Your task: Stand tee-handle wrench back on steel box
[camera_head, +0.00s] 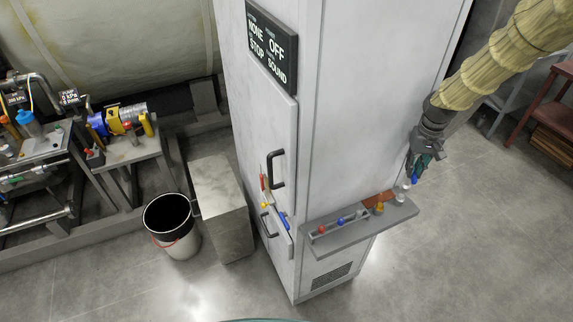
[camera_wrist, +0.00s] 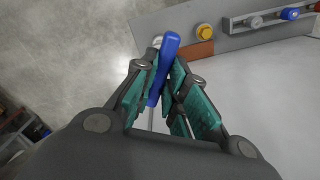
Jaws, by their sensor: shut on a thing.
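My gripper (camera_head: 417,165) is at the right, just above the outer end of the cabinet's side shelf. It is shut on a blue-handled tool, whose handle (camera_wrist: 164,62) shows tilted between the teal finger pads in the wrist view. A thin pale shaft runs from it between the fingers. I take it for the tee-handle wrench; a bit of blue (camera_head: 414,180) shows below the gripper in the head view. A grey metal box (camera_head: 218,181), which looks like the steel box, stands on the floor left of the cabinet, with a bare top.
The side shelf (camera_head: 325,241) holds red, blue, yellow and pale-topped items and a brown patch. The tall white cabinet (camera_head: 350,110) stands between my gripper and the box. A bucket (camera_head: 172,226) is beside the box. Pump benches (camera_head: 130,148) are at the left.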

